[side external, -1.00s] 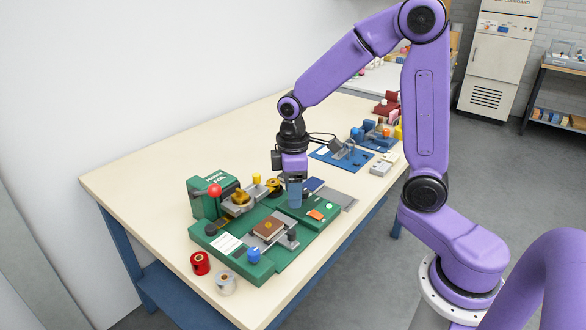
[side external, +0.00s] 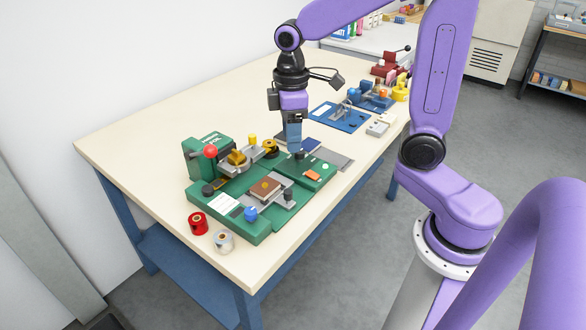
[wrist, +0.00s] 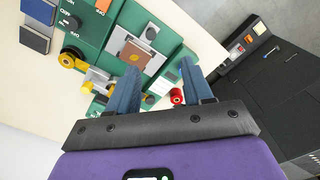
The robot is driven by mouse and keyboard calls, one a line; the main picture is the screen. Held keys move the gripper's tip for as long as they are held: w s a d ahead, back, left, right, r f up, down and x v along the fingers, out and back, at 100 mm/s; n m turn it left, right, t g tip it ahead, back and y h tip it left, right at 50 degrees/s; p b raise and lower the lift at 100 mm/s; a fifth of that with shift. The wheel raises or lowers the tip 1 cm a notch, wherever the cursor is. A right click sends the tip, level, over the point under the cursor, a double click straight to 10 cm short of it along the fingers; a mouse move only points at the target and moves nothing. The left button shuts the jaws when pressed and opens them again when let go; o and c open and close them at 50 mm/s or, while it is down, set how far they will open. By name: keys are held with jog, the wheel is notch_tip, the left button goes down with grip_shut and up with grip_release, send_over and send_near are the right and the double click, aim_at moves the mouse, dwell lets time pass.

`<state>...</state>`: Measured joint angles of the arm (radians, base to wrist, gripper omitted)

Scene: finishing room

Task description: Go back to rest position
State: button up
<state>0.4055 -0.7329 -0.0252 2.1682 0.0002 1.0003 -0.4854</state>
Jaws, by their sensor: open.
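My gripper (side external: 294,146) hangs pointing down above the right part of the green foil-stamping machine (side external: 240,222) in the side view. In the wrist view my gripper (wrist: 155,84) shows two blue fingers spread apart with nothing between them. The machine carries a brown block (side external: 265,188) on a grey plate, a red-knobbed lever (side external: 211,152) and a blue knob (side external: 251,213). The brown block also shows in the wrist view (wrist: 134,53), beyond the fingers. I cannot tell the exact height of the fingertips over the machine.
A red roll (side external: 198,223) and a silver roll (side external: 224,241) stand near the table's front left. A blue fixture (side external: 340,116) and a red device (side external: 387,70) stand farther back. The left part of the cream table (side external: 150,130) is clear.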

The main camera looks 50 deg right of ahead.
jog(key=s+a+f+n, duration=0.1)
jog(key=s+a+n, duration=0.1)
jog(key=s, duration=1.8)
jog(key=shift+s+a+f+n, duration=0.15)
jog(key=shift+s+f+n, duration=0.2)
jog(key=shift+n, duration=0.25)
jog(key=shift+w, duration=0.1)
